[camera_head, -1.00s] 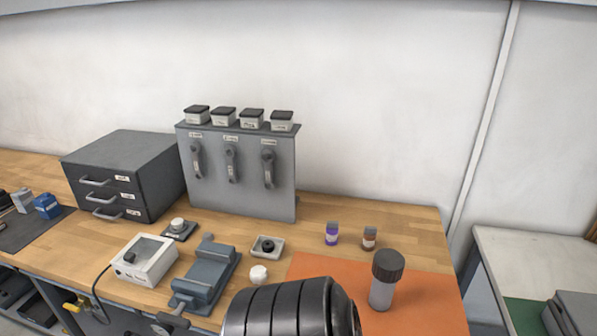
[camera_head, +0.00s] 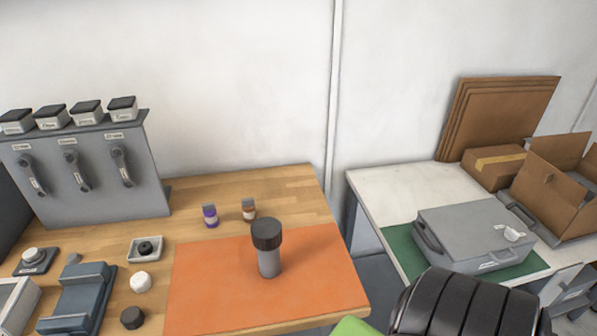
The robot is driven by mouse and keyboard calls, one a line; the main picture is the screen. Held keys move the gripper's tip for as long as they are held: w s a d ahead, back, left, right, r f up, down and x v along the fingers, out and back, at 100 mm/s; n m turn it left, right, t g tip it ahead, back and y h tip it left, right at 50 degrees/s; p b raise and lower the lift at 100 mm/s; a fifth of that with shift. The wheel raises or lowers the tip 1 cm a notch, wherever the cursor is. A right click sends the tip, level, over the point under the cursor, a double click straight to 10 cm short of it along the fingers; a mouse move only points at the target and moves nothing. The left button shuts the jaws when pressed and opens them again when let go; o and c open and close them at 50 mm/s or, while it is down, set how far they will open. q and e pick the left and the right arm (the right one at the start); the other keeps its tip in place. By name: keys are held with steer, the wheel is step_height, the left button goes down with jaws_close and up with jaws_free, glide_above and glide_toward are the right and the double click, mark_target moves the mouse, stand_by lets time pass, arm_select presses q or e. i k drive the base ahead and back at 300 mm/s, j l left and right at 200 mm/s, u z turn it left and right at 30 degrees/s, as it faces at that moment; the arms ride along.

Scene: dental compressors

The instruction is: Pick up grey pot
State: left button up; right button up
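A grey pot with a wide dark lid (camera_head: 268,262) stands upright on the orange mat (camera_head: 205,295) at the right end of the wooden bench. Neither gripper's fingers can be seen in this view, and nothing touches the pot.
Two small bottles, one purple (camera_head: 210,217) and one brown (camera_head: 249,211), stand behind the mat. A grey vise-like block (camera_head: 78,298) and a small tray (camera_head: 145,249) are left. A grey case (camera_head: 475,238) and open cardboard box (camera_head: 555,195) occupy the right table.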

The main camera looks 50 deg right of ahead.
mark_target(270, 262)
steer(key=z, duration=1.25)
steer(key=l, duration=0.1)
